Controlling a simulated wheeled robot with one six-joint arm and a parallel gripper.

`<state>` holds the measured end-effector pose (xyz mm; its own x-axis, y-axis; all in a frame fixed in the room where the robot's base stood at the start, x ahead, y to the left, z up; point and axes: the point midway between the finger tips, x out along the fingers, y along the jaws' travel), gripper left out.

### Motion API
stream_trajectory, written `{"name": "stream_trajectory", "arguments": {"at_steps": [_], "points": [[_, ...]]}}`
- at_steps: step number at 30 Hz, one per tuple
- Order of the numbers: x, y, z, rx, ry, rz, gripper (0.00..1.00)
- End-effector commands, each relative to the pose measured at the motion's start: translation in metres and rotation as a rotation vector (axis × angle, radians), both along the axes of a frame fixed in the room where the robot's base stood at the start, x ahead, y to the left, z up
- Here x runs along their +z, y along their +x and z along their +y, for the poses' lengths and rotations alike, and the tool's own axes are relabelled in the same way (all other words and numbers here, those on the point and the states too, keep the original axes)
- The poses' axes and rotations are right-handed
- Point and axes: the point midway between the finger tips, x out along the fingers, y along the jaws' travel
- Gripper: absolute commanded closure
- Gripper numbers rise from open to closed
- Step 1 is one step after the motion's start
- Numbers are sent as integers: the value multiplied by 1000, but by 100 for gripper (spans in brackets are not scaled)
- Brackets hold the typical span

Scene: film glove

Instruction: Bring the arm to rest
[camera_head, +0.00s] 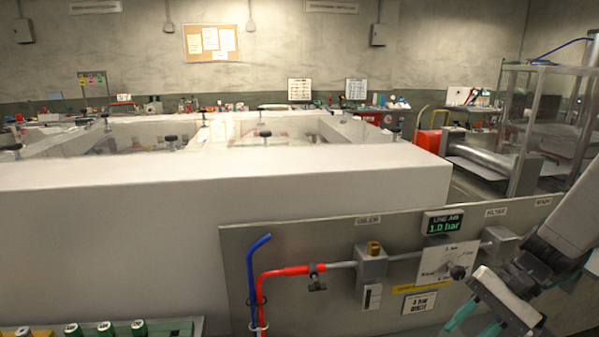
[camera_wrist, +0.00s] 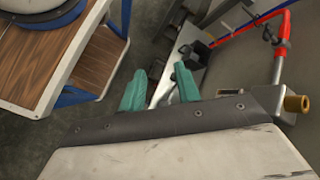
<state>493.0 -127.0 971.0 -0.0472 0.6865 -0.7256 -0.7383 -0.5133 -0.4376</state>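My gripper (camera_head: 482,321) is at the lower right of the head view, in front of the grey panel (camera_head: 300,238). Its two teal fingertips stand apart with nothing seen between them. In the wrist view my gripper (camera_wrist: 160,88) also shows its teal fingers apart, with floor and a grey metal part beyond the gap. Part of my arm is cut off by the right edge of the head view.
The panel carries a red hose (camera_head: 290,271), a blue hose (camera_head: 250,275), a dial plate (camera_head: 447,263) and a pressure display (camera_head: 442,223). A wood-topped cart (camera_wrist: 60,55) stands left in the wrist view. A metal frame rack (camera_head: 535,130) stands at right.

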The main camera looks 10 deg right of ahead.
Motion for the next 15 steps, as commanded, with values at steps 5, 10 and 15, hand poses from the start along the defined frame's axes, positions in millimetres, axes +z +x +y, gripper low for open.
{"name": "stream_trajectory", "arguments": {"at_steps": [5,10,15], "points": [[34,-25,25,212,-244,2,67],[63,-45,40,385,-467,-61,67],[93,-60,55,553,-652,-201,67]]}}
